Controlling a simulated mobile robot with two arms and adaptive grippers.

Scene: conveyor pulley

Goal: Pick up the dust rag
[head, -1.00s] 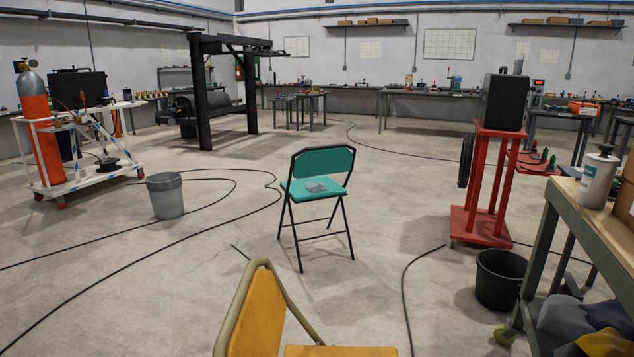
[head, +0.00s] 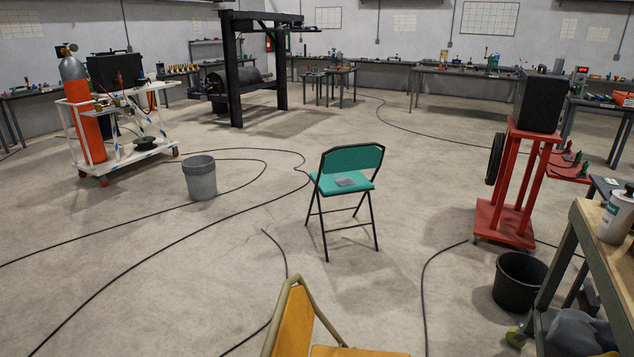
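A flat grey cloth, which looks like the dust rag (head: 349,181), lies on the seat of a green folding chair (head: 352,159) in the middle of the floor. The chair stands upright with its backrest on the far side of the seat. The rag is small in the picture, so its folds cannot be made out. Neither of my grippers shows in the head view.
A yellow chair (head: 292,322) stands close in front at the bottom. A grey bucket (head: 200,178), a black bin (head: 517,281), a red cart (head: 508,195) and a wooden-topped bench (head: 598,232) stand around. Black cables (head: 150,258) cross the floor. Floor around the green chair is mostly clear.

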